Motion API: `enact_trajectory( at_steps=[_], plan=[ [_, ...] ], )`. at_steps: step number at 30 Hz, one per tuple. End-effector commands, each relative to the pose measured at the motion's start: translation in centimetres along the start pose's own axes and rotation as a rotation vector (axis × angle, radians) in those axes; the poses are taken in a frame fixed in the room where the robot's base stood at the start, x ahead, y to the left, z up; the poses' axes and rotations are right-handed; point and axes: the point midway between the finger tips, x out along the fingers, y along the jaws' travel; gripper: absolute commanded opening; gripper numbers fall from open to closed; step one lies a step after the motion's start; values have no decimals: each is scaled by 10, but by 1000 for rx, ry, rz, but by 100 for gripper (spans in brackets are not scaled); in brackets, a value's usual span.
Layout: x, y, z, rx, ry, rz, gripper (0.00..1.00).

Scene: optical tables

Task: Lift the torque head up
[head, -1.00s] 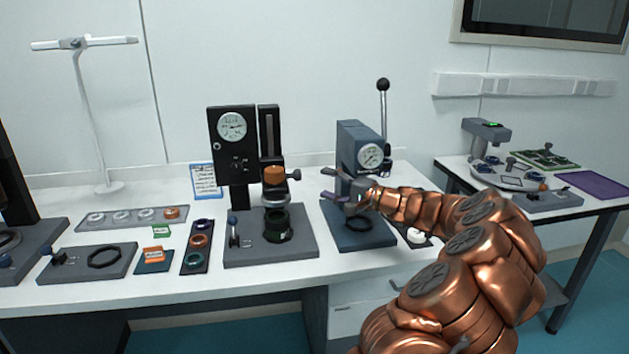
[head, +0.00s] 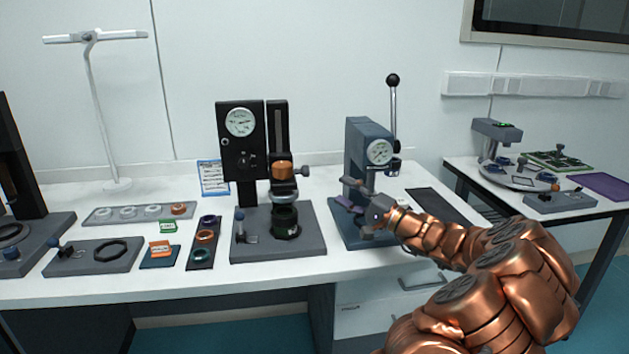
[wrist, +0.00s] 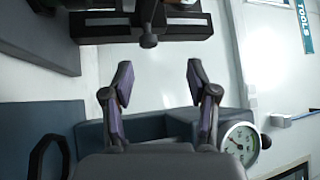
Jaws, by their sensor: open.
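The torque head appears to be the copper-coloured cylinder with a grey collar (head: 283,172) on the slide of the black gauge stand (head: 240,160), in the head view. A side knob (head: 304,171) sticks out to its right. It hangs above a dark round fixture (head: 286,221) on the grey base. My gripper (head: 347,193) is open and empty, to the right of the head and apart from it, in front of the blue press. In the wrist view my open fingers (wrist: 158,85) have nothing between them; dark parts with a round knob (wrist: 148,40) lie beyond them.
The blue press (head: 361,150) with a gauge and lever stands close behind my gripper; its gauge (wrist: 240,143) shows in the wrist view. Left are a ring tray (head: 140,213), small blocks and a lamp stand (head: 100,120). White table (head: 180,283) shows along the front edge.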

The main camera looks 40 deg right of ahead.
Motion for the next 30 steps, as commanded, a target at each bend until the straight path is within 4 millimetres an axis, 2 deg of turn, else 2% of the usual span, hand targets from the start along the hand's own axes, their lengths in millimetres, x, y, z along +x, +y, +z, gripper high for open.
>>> enact_trajectory(
  at_steps=[1,6,10,13,17,30],
  plan=[
    [-8,8,1,-16,22,-44,59],
    [-22,6,-4,-90,100,-152,59],
    [-26,4,-6,-117,131,-186,59],
    [-21,4,-7,-121,136,-190,59],
    [-6,8,-8,-121,134,-188,59],
    [69,27,-13,-120,131,-184,59]
  ],
)
